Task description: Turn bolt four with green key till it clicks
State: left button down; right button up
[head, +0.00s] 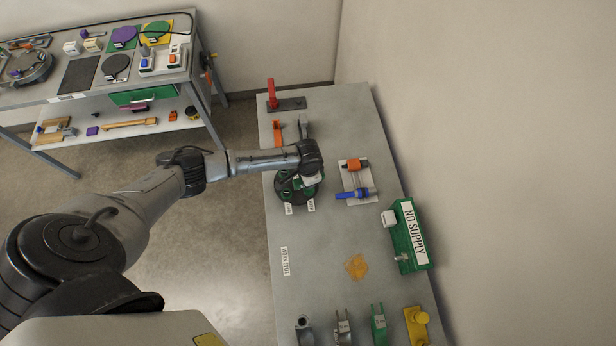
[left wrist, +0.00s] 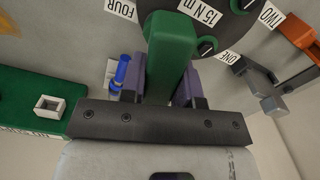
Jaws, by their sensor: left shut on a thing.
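My left gripper (head: 308,180) is over the round dark flange (head: 284,188) on the grey table. In the left wrist view the fingers (left wrist: 163,88) are shut on the green key (left wrist: 172,55), one finger on each side. The key reaches up to the flange (left wrist: 222,22), which carries a "15 N m" label and dark bolts. The label "FOUR" (left wrist: 121,9) is left of the key; "ONE" and "TWO" are to its right. The key's far end and bolt four are not clear to see. My right gripper is not in view.
Right of the flange is a white plate with an orange and a blue clamp (head: 352,194). A green "NO SUPPLY" box (head: 411,236) stands by the right edge. A red lever (head: 272,93) is at the back. Several holders, including a green one (head: 378,323), line the front.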

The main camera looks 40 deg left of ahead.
pick_arm(q)
jog(key=m, duration=0.2)
jog(key=shift+m, duration=0.4)
jog(key=m, duration=0.3)
jog(key=shift+a, duration=0.1)
dwell(0.3)
jog(key=m, duration=0.3)
dwell(0.3)
